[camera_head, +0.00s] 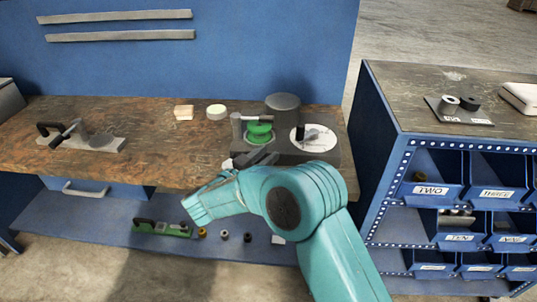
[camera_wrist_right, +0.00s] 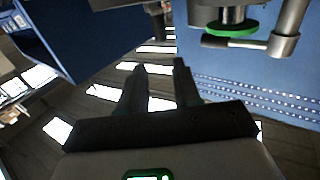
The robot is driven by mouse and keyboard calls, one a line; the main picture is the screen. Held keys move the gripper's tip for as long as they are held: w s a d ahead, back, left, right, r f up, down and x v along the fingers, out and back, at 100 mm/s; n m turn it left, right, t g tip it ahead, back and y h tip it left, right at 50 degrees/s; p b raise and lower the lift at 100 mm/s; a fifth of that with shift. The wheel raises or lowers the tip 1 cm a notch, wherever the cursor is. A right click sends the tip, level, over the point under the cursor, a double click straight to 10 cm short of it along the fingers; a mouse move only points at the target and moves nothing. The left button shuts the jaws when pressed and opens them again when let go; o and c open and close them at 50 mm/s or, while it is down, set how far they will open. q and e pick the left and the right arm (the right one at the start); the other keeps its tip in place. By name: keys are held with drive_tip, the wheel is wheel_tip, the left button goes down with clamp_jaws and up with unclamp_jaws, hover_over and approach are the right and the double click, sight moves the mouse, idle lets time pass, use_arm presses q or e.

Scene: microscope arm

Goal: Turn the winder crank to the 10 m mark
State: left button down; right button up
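The winder (camera_head: 320,152) has a dark base at the right end of the wooden workbench. It carries a dark cylinder, a green spool (camera_head: 260,132) and a round white dial (camera_head: 312,139) with a dark pointer; its marks are too small to read. The grey crank (camera_head: 238,127) is at the spool's left. In the right wrist view the crank (camera_wrist_right: 284,43) shows at the upper right, beside the green spool disc (camera_wrist_right: 232,28). My right gripper (camera_wrist_right: 160,80) is open and empty, apart from the crank. In the head view, my arm partly hides the winder's front. My left gripper is out of view.
A clamp-like tool on a plate (camera_head: 95,143) lies at the bench's left. A wooden block (camera_head: 184,112) and a pale round piece (camera_head: 217,111) stand at mid-bench. A bin cabinet (camera_head: 455,190) stands at the right.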

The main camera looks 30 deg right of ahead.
drive_tip(key=shift+w+a+n+t+y, duration=0.35)
drive_tip(key=shift+w+n+t, duration=0.15)
drive_tip(key=shift+w+n, duration=0.25)
clamp_jaws()
drive_tip(key=w+a+r+n+t+y, duration=0.1)
drive_tip(key=w+a+n+t+y, duration=0.35)
drive_tip(key=a+n+t, duration=0.2)
drive_tip(key=n+t+y+b, duration=0.3)
drive_tip(key=n+y+b, duration=0.95)
drive_tip(key=n, duration=1.05)
approach(302, 133)
drive_tip(key=shift+h, duration=0.45)
drive_tip(key=w, duration=0.6)
drive_tip(key=shift+w+a+p, duration=0.25)
drive_tip(key=shift+w+p, duration=0.15)
